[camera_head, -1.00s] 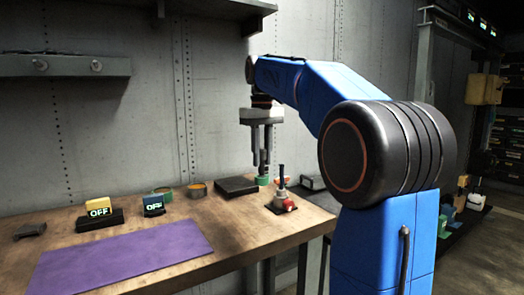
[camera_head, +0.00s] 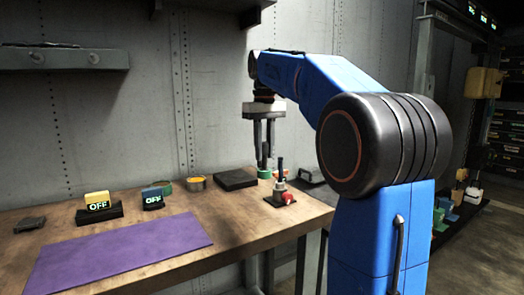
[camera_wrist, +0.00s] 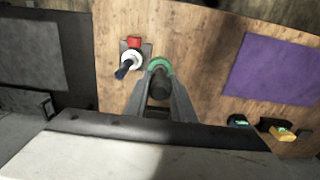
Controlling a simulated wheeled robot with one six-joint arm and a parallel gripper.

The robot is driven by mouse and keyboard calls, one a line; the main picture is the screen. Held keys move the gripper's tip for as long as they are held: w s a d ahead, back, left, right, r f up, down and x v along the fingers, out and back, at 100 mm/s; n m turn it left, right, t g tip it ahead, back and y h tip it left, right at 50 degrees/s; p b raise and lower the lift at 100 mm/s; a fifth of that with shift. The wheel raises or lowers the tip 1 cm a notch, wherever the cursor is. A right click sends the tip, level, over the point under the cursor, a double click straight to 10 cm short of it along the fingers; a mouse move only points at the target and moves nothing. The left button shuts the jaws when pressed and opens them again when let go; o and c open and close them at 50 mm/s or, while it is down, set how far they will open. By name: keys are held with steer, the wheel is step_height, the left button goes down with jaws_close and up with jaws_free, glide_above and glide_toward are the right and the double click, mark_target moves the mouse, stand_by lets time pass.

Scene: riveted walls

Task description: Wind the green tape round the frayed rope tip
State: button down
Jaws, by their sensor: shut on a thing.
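My gripper (camera_head: 264,166) points straight down over the far right part of the bench. Its fingers also show in the wrist view (camera_wrist: 160,92), shut on a dark upright cylinder (camera_wrist: 160,86). A green ring (camera_wrist: 160,63), which looks like the green tape, sits at the far end of this cylinder. In the head view this green piece (camera_head: 264,173) is just below the fingertips.
A purple mat (camera_head: 120,255) covers the bench's front left. Two blocks marked OFF, yellow (camera_head: 97,202) and blue (camera_head: 153,196), stand behind it. An orange-topped round tin (camera_head: 196,183), another green ring (camera_head: 163,186) and a black slab (camera_head: 235,180) lie along the wall.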

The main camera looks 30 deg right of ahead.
steer(key=shift+w+d, duration=0.15)
steer(key=shift+d, duration=1.1)
steer(key=shift+w+d, duration=0.1)
steer(key=shift+d, duration=0.35)
steer(key=shift+a, duration=0.15)
stand_by(0.5)
steer(key=shift+s+a, duration=0.2)
steer(key=shift+a, duration=0.7)
steer(key=shift+s+a, duration=0.15)
steer(key=shift+a, duration=0.75)
